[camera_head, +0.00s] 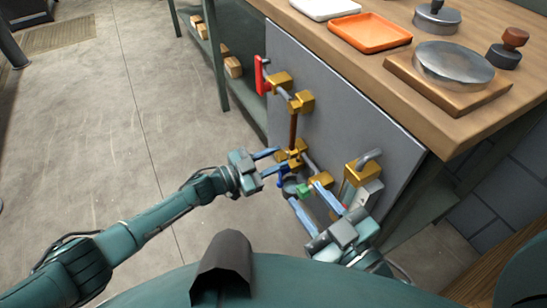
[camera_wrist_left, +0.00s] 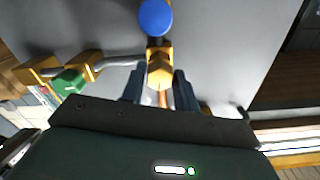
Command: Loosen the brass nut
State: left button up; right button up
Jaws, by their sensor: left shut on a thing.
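The brass nut (camera_head: 295,158) sits on the pipework of the grey upright panel, at the lower end of a copper-brown pipe (camera_head: 293,128). In the left wrist view the nut (camera_wrist_left: 160,72) is between my finger ends, with a blue round knob (camera_wrist_left: 155,17) above it. My left gripper (camera_head: 279,159) is shut on the nut. My right gripper (camera_head: 306,192) is lower and to the right, with its blue fingers apart. A green part (camera_head: 304,190) shows between those fingers, and I see no clear grip on it.
A red lever (camera_head: 262,75) and brass fittings (camera_head: 301,102) are higher on the grey panel (camera_head: 350,125). A grey bent pipe (camera_head: 368,158) is at the right. The wooden bench (camera_head: 450,125) overhangs, bearing an orange tray (camera_head: 370,33). Floor at left is clear.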

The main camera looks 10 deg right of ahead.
jog(key=shift+f, duration=0.15)
dwell(0.3)
pick_arm(q)
jog(key=o, duration=1)
jog(key=shift+c, duration=0.2)
jog(key=shift+a, duration=0.1)
jog(key=shift+s+a, duration=0.1)
jog(key=shift+a, duration=0.1)
jog(key=p+v, duration=0.3)
jog(key=v, duration=0.9)
jog(key=shift+a, duration=0.3)
pick_arm(e)
jog(key=shift+s+d+m+g+h, duration=0.2)
jog(key=shift+d+m+g+h, duration=0.4)
jog(key=shift+g, duration=0.5)
pick_arm(q)
jog(key=shift+s, duration=0.1)
pick_arm(e)
jog(key=shift+a, duration=0.1)
pick_arm(q)
jog(key=shift+r, duration=0.15)
